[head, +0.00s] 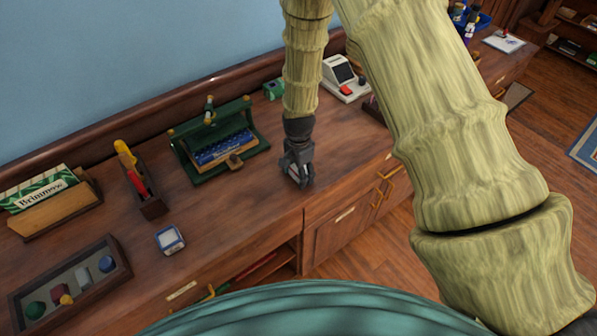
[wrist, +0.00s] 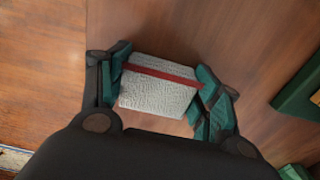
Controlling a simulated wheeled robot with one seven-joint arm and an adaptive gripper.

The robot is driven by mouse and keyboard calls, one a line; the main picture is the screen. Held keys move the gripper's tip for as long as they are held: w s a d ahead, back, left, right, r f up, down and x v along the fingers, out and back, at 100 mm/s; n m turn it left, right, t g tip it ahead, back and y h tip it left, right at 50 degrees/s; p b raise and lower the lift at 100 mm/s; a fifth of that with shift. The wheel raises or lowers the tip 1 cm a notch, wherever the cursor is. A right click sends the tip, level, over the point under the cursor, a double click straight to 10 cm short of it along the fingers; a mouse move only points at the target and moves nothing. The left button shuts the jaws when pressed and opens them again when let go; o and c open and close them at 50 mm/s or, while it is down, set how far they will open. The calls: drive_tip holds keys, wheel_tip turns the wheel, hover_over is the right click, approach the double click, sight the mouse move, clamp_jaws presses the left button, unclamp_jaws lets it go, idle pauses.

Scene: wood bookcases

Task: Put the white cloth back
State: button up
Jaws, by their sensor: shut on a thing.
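The white cloth (wrist: 155,97) is a folded, textured block with a red stripe across it. In the wrist view it sits between both fingers of my gripper (wrist: 163,84), which is shut on it. In the head view my gripper (head: 299,176) points down over the wooden counter, near its front edge and right of the green stand. There the cloth is mostly hidden by the fingers. I cannot tell whether the cloth touches the counter.
A dark wooden tray (head: 121,262) with several small items lies at the lower left. Near it are a white-and-blue box (head: 170,240), a wooden holder (head: 153,206) and the green stand (head: 187,153). A white machine (head: 343,78) stands behind right. The counter between box and gripper is clear.

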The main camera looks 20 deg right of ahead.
drive_tip(key=o, duration=1.3)
drive_tip(key=shift+c, duration=0.2)
drive_tip(key=shift+r, duration=0.2)
wheel_tip(320, 180, up, 12)
drive_tip(key=b, duration=0.3)
drive_tip(key=shift+f, duration=0.15)
